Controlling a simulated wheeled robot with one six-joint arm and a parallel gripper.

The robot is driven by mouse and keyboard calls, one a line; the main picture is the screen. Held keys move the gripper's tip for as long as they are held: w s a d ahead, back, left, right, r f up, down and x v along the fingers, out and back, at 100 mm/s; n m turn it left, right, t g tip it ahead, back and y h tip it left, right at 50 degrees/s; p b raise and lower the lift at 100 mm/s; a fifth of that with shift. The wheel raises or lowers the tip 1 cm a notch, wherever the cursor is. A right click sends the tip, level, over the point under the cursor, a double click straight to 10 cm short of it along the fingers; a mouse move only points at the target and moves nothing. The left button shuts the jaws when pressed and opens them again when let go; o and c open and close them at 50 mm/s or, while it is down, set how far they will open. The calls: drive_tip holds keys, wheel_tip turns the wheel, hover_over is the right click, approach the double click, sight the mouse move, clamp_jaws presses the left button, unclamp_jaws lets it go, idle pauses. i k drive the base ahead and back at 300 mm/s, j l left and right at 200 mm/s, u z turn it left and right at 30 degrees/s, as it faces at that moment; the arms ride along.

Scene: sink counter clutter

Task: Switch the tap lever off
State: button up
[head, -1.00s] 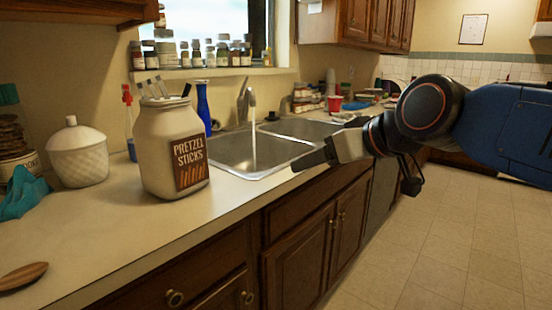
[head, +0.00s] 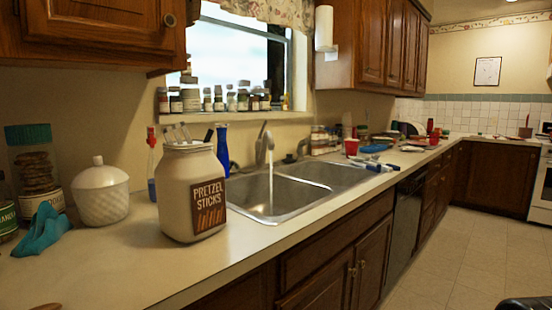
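The metal tap (head: 263,148) stands at the back edge of the double sink, near the middle of the head view. A thin stream of water (head: 270,185) runs from its spout into the left basin. The lever looks to be at the top of the tap, but it is too small to make out clearly. The steel sink (head: 308,207) is set into the counter, and its two basins are empty as far as I can see. My gripper is not in view. Only a dark piece, probably of my arm, shows at the bottom right corner.
A large pretzel sticks jar (head: 178,215) stands left of the sink, with a blue vase (head: 222,150) behind it. A white lidded pot (head: 100,195) and teal cloth (head: 42,230) lie further left. A red cup (head: 351,147) stands beyond the sink.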

sight(260, 136)
drive_tip(key=i+l, duration=0.6)
drive_tip(key=i+l+u, duration=0.2)
drive_tip(key=i+u, duration=0.15)
drive_tip(key=i, duration=0.2)
drive_tip(key=i+l+u, duration=0.45)
drive_tip(key=l+u, duration=0.25)
drive_tip(key=z, duration=0.25)
drive_tip(key=k+j, duration=0.1)
drive_tip(key=i+u, duration=0.1)
drive_tip(key=u, duration=0.15)
